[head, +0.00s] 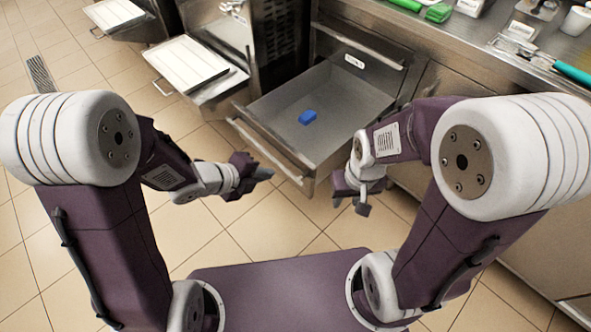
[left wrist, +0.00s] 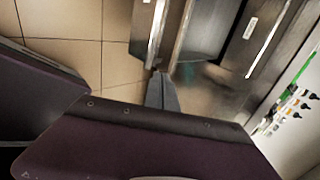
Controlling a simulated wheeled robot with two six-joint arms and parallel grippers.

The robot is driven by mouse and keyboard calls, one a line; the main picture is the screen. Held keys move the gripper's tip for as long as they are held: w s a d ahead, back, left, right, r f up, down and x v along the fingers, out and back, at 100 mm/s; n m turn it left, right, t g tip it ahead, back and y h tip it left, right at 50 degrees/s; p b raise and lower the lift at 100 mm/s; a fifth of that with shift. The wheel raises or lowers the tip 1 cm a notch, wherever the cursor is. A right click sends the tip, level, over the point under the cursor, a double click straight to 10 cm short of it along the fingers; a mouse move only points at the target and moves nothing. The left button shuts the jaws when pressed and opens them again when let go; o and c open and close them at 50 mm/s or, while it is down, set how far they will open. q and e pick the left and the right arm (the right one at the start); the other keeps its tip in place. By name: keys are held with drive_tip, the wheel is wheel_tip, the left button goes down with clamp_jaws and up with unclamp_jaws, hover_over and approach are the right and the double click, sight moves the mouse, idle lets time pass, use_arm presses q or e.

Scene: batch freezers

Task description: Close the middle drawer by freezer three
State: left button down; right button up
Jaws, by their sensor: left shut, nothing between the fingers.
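A steel drawer (head: 345,98) stands pulled far out of the counter in the middle of the head view. Its front panel with a bar handle (head: 268,150) faces me, and a small blue item lies inside. My left gripper (head: 268,173) is shut and empty, just in front of the drawer's front panel; I cannot tell whether it touches. In the left wrist view, its fingers (left wrist: 160,78) point at the near end of the drawer front (left wrist: 150,30). My right gripper (head: 352,207) hangs near the drawer's right front corner, its fingers apart and empty.
The blue item (head: 307,117) lies on the drawer floor. White-topped drawers (head: 188,62) also stick out at the left. The counter (head: 470,45) at the right carries tools and containers. Tiled floor (head: 230,225) lies free before the drawer.

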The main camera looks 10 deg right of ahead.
sight(302, 163)
use_arm(q)
drive_tip(key=b+x, duration=0.1)
drive_tip(key=x, duration=0.3)
drive_tip(key=r+b+x, duration=0.1)
drive_tip(key=b+x, duration=0.1)
drive_tip(key=x, duration=0.2)
drive_tip(key=d+b+x, duration=0.1)
drive_tip(key=x, duration=0.3)
drive_tip(key=shift+w+r, duration=0.2)
drive_tip(key=shift+w, duration=0.2)
drive_tip(key=shift+w+d, duration=0.35)
drive_tip(key=shift+d, duration=0.1)
drive_tip(key=shift+d, duration=0.1)
